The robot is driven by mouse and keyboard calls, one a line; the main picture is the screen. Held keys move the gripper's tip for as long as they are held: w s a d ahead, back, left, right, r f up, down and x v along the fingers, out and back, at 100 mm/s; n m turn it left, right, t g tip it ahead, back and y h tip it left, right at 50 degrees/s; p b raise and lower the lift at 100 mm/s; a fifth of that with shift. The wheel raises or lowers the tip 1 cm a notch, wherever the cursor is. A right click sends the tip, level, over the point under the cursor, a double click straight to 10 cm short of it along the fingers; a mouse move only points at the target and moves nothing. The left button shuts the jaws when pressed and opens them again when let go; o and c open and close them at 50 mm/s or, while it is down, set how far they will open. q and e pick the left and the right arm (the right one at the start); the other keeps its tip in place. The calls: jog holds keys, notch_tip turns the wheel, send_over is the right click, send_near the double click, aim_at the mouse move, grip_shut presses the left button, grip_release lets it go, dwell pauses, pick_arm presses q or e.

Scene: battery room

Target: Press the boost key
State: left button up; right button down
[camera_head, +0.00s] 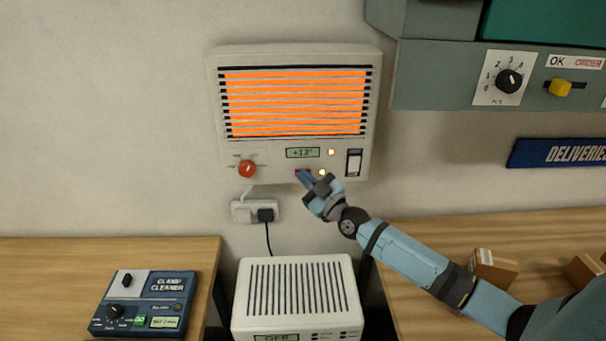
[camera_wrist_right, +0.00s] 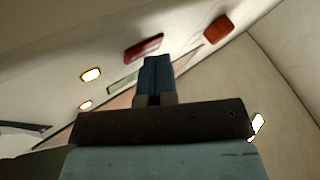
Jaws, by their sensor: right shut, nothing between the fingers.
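A wall heater (camera_head: 366,110) with a glowing orange grille hangs on the wall. On its lower panel is a small red key (camera_head: 302,171), partly hidden by my right gripper. It shows as a dark red bar in the right wrist view (camera_wrist_right: 144,47). I cannot read a label on it. My right gripper (camera_head: 306,178) is shut and empty, its fingertips close in front of the red key. In the right wrist view the fingertips (camera_wrist_right: 155,62) lie just beside the key; I cannot tell whether they touch it. My left gripper is not in view.
Below are a plugged socket (camera_head: 241,212) and a white vented unit (camera_head: 297,290). A Clamp Cleaner box (camera_head: 143,302) sits left; cartons (camera_head: 494,267) lie right.

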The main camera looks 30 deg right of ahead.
jog(key=shift+s, duration=0.1)
jog(key=shift+s+a+p, duration=0.4)
jog(key=shift+s+p, duration=0.2)
jog(key=shift+p, duration=0.05)
jog(key=s+a+p, duration=0.1)
jog(key=s+p, duration=0.1)
jog(key=s+a+p, duration=0.1)
jog(key=s, duration=0.1)
jog(key=shift+s+a, duration=0.1)
jog(key=shift+a, duration=0.2)
dwell(0.6)
